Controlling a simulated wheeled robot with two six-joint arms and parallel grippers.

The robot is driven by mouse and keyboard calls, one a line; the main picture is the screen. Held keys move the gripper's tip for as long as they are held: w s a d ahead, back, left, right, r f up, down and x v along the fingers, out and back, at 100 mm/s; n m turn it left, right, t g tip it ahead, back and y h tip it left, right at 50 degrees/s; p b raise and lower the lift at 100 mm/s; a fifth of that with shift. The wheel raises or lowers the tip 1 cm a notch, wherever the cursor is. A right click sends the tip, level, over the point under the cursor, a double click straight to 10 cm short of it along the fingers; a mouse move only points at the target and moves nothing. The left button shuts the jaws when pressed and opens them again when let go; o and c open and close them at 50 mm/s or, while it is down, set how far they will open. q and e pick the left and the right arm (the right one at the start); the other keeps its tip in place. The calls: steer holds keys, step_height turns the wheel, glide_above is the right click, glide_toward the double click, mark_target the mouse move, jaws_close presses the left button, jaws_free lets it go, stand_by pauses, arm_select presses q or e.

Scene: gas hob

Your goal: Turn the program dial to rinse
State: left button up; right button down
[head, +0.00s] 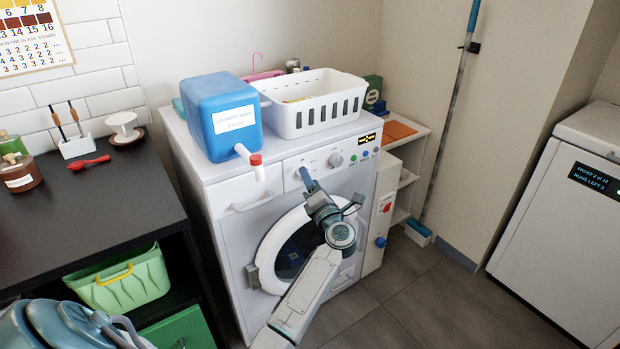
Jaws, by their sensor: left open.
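The white washing machine (232,224) stands in the middle of the head view. A round grey dial (336,159) sits on its front panel, left of the lit display (367,139). Which setting the dial points to is too small to read. My left gripper (331,190) is open in front of the machine, just below the panel and apart from the dial. Its wrist covers part of the round door (272,243). It also hides a piece of the panel left of the dial. My right gripper is not in view.
A blue detergent container (220,115) with a red-capped spout (256,164) overhangs the panel at left. A white basket (312,122) stands on top. A dark counter (85,215) is at left, a narrow shelf (408,150) at right.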

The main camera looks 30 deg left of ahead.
arm_select(q)
steer(key=shift+x, duration=0.8)
